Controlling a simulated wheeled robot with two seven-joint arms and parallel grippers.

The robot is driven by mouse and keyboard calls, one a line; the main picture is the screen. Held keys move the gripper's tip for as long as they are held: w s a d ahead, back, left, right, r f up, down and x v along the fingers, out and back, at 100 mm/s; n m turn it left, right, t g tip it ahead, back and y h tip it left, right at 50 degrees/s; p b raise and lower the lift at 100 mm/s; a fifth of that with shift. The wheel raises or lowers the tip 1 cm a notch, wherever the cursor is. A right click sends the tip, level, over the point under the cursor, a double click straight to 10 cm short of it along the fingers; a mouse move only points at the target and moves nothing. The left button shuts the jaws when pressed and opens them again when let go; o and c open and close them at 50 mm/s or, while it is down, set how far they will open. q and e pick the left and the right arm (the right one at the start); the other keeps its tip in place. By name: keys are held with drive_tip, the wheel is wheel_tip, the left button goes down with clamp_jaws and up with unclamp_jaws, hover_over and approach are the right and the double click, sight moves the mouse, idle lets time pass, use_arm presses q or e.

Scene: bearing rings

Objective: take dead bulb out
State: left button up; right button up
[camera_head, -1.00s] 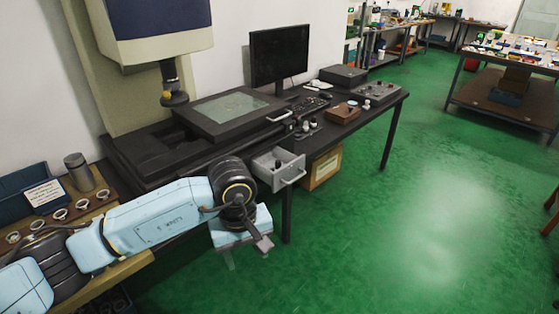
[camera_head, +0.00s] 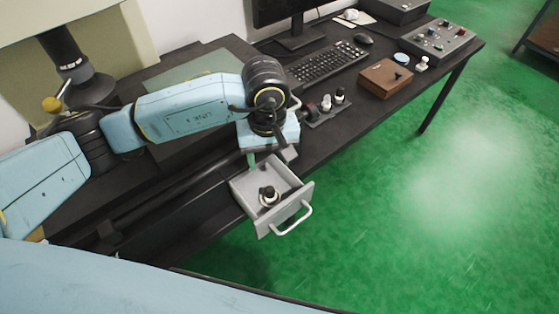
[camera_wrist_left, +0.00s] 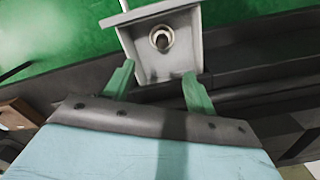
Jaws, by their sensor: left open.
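An open grey drawer (camera_head: 296,207) juts from the front of the dark bench. A small dark-topped piece with a pale ring (camera_head: 269,195), possibly the bulb, stands in it. In the left wrist view the piece (camera_wrist_left: 161,39) shows as a pale ring with a dark centre inside the drawer (camera_wrist_left: 142,68). My left gripper (camera_head: 268,158) is above the drawer's back part. In the left wrist view the green fingers of the gripper (camera_wrist_left: 158,82) are wide apart with nothing between them. My right gripper is not in view.
A dark holder (camera_head: 325,117) with small white and black pieces stands on the bench right of my left gripper. Behind are a keyboard (camera_head: 328,65), a wooden box (camera_head: 386,78) and a control box (camera_head: 438,40). Green floor (camera_head: 400,210) is free to the right.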

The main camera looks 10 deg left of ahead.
sight(270, 188)
use_arm(q)
drive_tip(key=f, duration=0.8)
drive_tip(key=shift+s+f, duration=0.3)
drive_tip(key=shift+s, duration=0.05)
wheel_tip(270, 188, down, 4)
drive_tip(key=shift+f, duration=0.25)
drive_tip(key=c, duration=1.1)
